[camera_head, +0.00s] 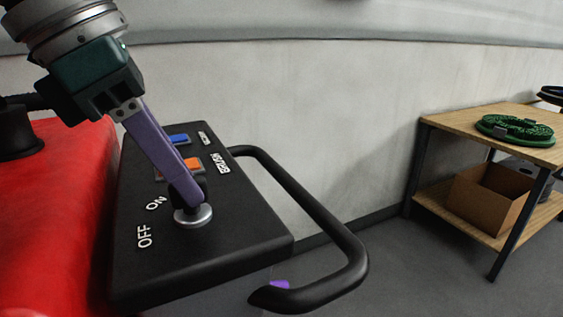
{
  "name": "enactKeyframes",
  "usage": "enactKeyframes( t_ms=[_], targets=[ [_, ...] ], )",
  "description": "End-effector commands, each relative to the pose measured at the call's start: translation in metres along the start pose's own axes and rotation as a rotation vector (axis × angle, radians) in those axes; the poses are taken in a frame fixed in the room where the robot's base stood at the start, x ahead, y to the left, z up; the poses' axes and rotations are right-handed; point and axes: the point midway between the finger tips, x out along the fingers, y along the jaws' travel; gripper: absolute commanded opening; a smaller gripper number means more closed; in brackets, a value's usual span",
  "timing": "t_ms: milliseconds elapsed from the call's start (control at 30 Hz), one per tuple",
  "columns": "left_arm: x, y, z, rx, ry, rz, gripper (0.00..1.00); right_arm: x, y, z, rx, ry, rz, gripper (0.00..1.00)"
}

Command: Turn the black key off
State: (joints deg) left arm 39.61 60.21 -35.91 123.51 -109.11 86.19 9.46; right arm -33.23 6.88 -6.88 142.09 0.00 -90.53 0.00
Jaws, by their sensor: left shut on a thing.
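The black key (202,188) stands in a round silver switch (193,216) on the black control panel (225,247). White OFF and ON labels are printed to the left of the switch, with ON farther back than OFF. My left gripper (187,196) reaches down from the upper left with its purple fingers shut on the key. The fingers hide most of the key, so its exact angle is hard to tell.
Blue (179,139) and orange (192,164) buttons sit behind the key near a BRUSH label. A black handle (345,240) curves around the panel's right side. The red body (60,220) lies left. A wooden table (480,120) with a green coil (515,130) stands right.

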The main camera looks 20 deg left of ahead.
Motion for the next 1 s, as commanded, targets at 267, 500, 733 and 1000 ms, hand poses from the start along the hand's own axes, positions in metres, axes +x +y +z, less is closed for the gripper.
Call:
enactKeyframes(
  t_ms=[267, 500, 733, 1000],
  targets=[
    [-0.001, 0.0, 0.001, 0.0, -0.002, -0.001, 0.27, 0.0, 0.0, 0.0, 0.0, 0.0, 0.0, 0.0],
    [0.0, 0.0, 0.0, 0.0, -0.001, 0.0, 0.46, 0.0, 0.0, 0.0, 0.0, 0.0, 0.0, 0.0],
    [-0.004, 0.0, 0.001, 0.001, -0.001, 0.0, 0.46, -0.003, 0.0, -0.001, 0.0, 0.0, 0.0, 0.0],
    [-0.054, 0.001, 0.002, 0.0, 0.0, 0.005, 0.46, -0.029, 0.001, -0.009, -0.001, 0.0, 0.0, 0.0]
  ],
)
